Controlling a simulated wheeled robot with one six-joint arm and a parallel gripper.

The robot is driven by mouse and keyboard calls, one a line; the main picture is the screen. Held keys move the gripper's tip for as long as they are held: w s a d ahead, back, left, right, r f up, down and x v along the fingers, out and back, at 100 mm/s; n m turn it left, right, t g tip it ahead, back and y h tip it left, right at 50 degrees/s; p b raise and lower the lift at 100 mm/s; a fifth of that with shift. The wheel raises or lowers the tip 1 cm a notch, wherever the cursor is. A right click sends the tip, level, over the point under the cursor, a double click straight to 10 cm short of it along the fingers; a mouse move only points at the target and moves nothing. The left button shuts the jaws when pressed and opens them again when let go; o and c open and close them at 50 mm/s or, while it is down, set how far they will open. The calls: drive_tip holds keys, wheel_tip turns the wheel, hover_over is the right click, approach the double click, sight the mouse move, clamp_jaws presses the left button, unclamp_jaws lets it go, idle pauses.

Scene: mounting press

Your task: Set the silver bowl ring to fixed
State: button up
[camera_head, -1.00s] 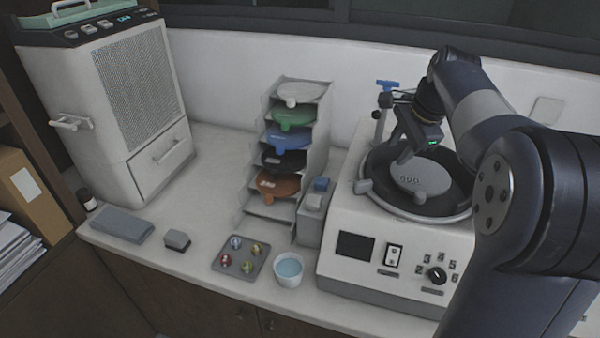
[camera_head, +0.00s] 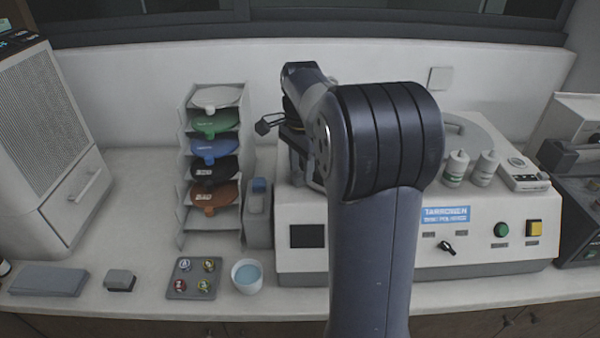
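The white polishing machine (camera_head: 500,255) stands on the counter with its dark screen (camera_head: 307,236) at the left of its front. My arm stands across the machine's left half. It hides the left bowl, its silver ring and the ring's setting. A dark part of my gripper (camera_head: 299,163) shows just left of the arm, above the left end of the machine. Its fingertips are hidden behind my arm, so I cannot see whether it is open or holds anything.
A rack (camera_head: 183,215) of coloured discs and a small grey box (camera_head: 258,222) stand left of the machine. Two bottles (camera_head: 456,168) and a grey lid (camera_head: 470,140) are on the machine's right.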

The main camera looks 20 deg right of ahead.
sight(301, 179)
drive_tip(key=shift+f, duration=1.25)
drive_tip(key=shift+c, duration=0.6)
clamp_jaws()
